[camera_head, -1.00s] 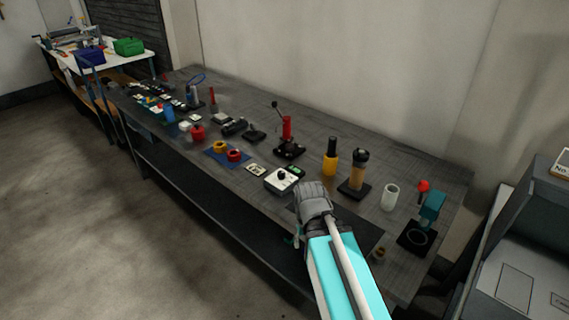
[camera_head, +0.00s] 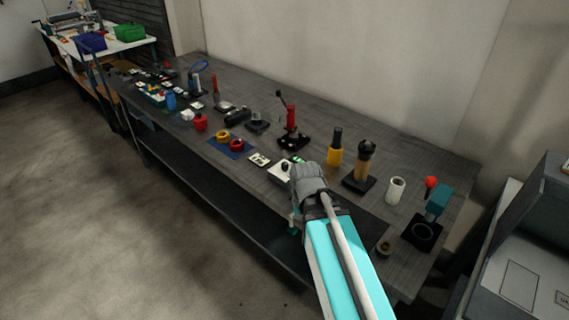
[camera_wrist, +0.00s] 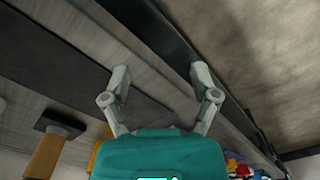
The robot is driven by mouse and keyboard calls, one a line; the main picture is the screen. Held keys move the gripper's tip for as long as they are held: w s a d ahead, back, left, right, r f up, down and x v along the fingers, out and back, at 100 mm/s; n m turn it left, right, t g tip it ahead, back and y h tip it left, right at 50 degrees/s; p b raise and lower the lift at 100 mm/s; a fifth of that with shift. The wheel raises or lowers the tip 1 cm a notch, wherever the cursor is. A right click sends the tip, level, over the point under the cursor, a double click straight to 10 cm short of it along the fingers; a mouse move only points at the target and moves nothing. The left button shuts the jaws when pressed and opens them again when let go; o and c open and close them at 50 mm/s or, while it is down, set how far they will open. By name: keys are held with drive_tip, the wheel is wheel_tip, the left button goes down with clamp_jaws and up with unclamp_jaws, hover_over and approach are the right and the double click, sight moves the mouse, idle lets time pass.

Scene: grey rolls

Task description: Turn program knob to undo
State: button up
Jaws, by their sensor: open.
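A small white box (camera_head: 278,171) stands near the front edge of the dark workbench (camera_head: 345,210). Only part of it shows in the head view. My arm's end covers the rest, and the knob on top is hidden. The knob's setting cannot be read. In the wrist view my gripper (camera_wrist: 160,70) has its two grey fingers spread wide, with nothing between them. Bench top and the bench's front edge lie beyond the fingers. The box and knob cannot be made out in the wrist view.
A flat card-like item (camera_head: 259,159) lies left of the box. A red lever press (camera_head: 291,127) stands behind it. A yellow-and-black bottle (camera_head: 335,150), a tan-handled tool (camera_head: 363,165) and a white cup (camera_head: 396,190) stand to the right. The floor in front is clear.

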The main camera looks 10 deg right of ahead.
sight(285, 164)
drive_tip(key=w+r+m+p, duration=0.4)
drive_tip(key=w, duration=0.5)
drive_tip(key=w+r+m+p, duration=0.4)
drive_tip(key=w+r+m, duration=0.1)
drive_tip(key=w, duration=0.4)
drive_tip(key=w+r+m+p, duration=0.4)
drive_tip(key=w+m, duration=0.1)
drive_tip(key=w, duration=0.4)
drive_tip(key=shift+w+d+r+p, duration=0.15)
drive_tip(key=shift+w+r+p, duration=0.05)
drive_tip(key=shift+w+p, duration=0.2)
drive_tip(key=shift+s+f, duration=0.1)
drive_tip(key=shift+f, duration=0.1)
wheel_tip(285, 164, down, 14)
drive_tip(key=b, duration=1.4)
drive_tip(key=shift+r, duration=0.25)
clamp_jaws()
drive_tip(key=shift+a, duration=0.3)
drive_tip(key=shift+d, duration=0.2)
